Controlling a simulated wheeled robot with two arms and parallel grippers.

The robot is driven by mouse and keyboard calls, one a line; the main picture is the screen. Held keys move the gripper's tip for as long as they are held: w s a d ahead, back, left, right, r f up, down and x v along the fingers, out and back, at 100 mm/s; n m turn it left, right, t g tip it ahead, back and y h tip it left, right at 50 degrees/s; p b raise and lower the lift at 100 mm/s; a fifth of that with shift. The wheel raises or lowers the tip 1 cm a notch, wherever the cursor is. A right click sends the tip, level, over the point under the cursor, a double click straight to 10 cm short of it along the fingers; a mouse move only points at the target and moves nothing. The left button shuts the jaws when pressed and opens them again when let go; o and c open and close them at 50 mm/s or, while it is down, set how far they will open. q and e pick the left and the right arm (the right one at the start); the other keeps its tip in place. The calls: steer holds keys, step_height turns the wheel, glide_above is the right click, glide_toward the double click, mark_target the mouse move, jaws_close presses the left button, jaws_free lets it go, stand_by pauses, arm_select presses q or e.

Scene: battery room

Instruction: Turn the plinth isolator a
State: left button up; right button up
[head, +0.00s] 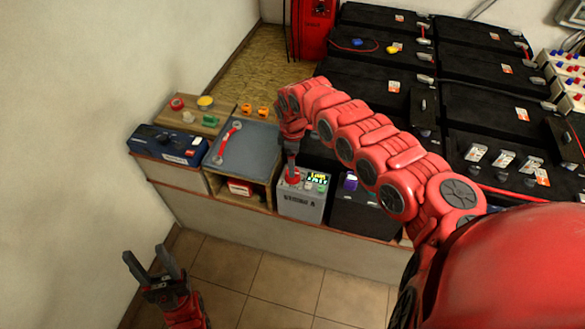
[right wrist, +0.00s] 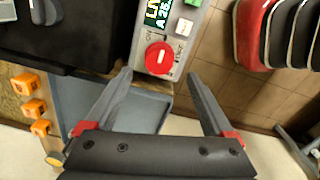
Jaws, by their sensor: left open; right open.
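The plinth isolator a is a grey box (head: 302,206) on the low plinth, with a lit display and small buttons on top. Its red round knob (head: 292,179) also shows in the right wrist view (right wrist: 160,58), with a white bar across it. My right gripper (head: 291,166) is over the knob and partly hides it in the head view. In the right wrist view its fingers (right wrist: 160,77) are spread, and the knob lies just past the tips, in line with the gap. My left gripper (head: 144,252) is open and empty over the tiled floor at lower left.
A grey panel with a red handle (head: 240,150) and a blue case (head: 168,146) are left of the isolator. A black box (head: 352,212) is close on its right. Black batteries (head: 375,92) fill the right side. The floor in front is clear.

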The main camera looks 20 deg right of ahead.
step_height(320, 180, down, 6)
steer(key=shift+w+r, duration=0.15)
steer(key=shift+r, duration=0.1)
steer(key=c, duration=1.4)
